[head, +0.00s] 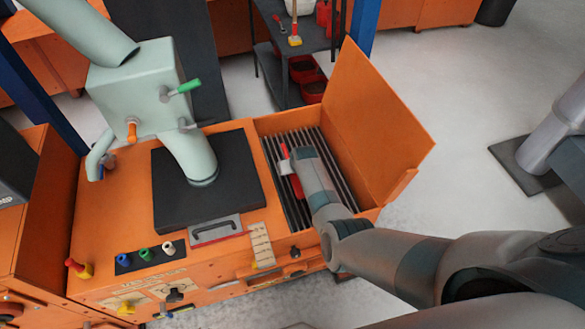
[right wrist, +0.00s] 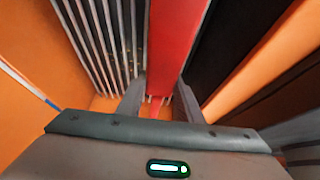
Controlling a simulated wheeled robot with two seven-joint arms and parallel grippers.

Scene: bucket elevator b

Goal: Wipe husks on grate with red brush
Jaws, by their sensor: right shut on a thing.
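The red brush (head: 296,186) is over the grate (head: 271,152), a row of dark bars inside the orange bin. My right gripper (head: 289,165) is at the brush, low inside the bin. In the right wrist view the red brush (right wrist: 175,45) runs between the two fingers of my right gripper (right wrist: 160,95), which is shut on it. The grate bars (right wrist: 95,40) show to the left of the brush there. Small pale specks by the bars may be husks, but they are too small to tell. The brush's bristles are hidden. My left gripper is out of view.
The bin's orange lid (head: 375,110) stands open on the right. A pale green machine housing (head: 135,85) with coloured handles stands left of the bin. A dark shelf (head: 290,75) with red containers (head: 308,70) is behind.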

